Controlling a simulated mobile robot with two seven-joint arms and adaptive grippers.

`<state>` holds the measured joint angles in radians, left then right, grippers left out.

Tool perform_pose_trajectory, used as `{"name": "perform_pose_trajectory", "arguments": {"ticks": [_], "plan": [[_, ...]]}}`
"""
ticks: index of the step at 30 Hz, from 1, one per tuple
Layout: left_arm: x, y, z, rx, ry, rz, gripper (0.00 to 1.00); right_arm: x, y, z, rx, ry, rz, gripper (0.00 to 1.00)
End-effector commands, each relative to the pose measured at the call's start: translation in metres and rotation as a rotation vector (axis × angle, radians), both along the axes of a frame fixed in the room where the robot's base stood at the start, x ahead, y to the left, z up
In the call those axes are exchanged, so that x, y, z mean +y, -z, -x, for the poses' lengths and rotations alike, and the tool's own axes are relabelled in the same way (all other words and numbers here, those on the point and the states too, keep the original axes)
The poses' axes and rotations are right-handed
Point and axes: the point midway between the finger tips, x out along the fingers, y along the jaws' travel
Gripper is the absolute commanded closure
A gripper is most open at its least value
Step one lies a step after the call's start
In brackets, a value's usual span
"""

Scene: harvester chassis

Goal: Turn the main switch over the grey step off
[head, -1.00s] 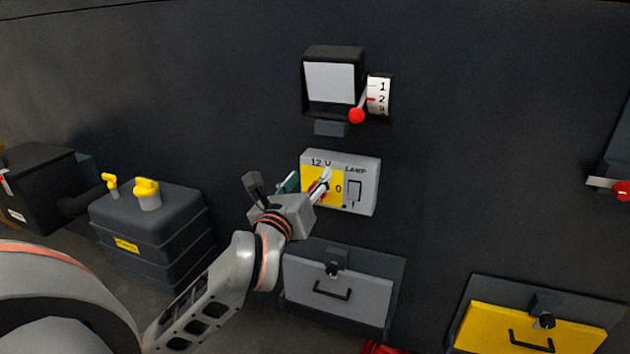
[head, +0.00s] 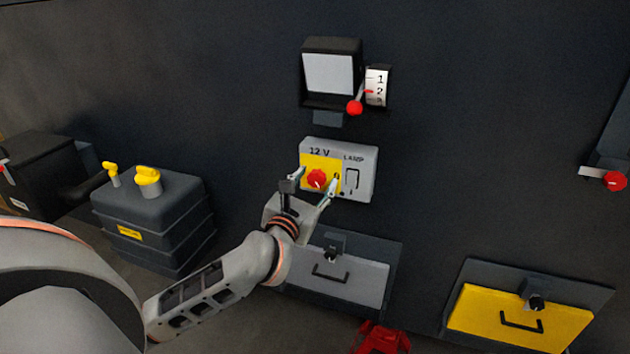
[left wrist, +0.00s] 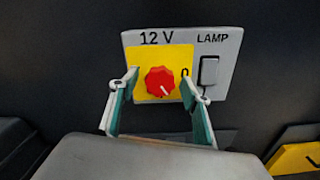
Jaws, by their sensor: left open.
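The main switch is a red rotary knob (head: 316,178) on a yellow plate of a light grey box (head: 362,158) marked "12 V" and "LAMP". In the left wrist view the knob (left wrist: 161,82) has a white mark pointing to the lower right, and a "0" stands right of it on the plate. My left gripper (head: 315,183) is open, its fingers on either side of the knob with the knob between them. In the left wrist view the fingers (left wrist: 160,84) show gaps to the knob. A grey step panel (head: 345,280) with a black handle is below. My right gripper is out of view.
A lamp rocker (head: 351,181) sits right of the knob. Above is a black-framed unit with a red-tipped lever (head: 355,107) and a numbered dial. A yellow panel (head: 520,318) is at lower right, a dark tank (head: 155,220) at left. A red object (head: 382,338) lies low.

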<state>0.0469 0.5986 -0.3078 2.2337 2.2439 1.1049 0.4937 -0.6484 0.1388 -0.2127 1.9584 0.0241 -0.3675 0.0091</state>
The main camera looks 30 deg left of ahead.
Motion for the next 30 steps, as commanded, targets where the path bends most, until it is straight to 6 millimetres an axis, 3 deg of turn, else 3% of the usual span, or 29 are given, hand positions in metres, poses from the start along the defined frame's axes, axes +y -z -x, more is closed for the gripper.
{"name": "perform_pose_trajectory", "arguments": {"ticks": [9,14,30], "plan": [[0.0004,0.0002,-0.0031,0.0,0.001,0.002,0.53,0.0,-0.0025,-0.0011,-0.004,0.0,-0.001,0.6],[0.0005,0.0002,-0.0031,0.0,0.001,0.002,0.91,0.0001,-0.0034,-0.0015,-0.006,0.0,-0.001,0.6],[0.0005,0.001,-0.003,-0.028,0.0,0.12,0.91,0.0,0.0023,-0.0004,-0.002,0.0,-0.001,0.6]]}}
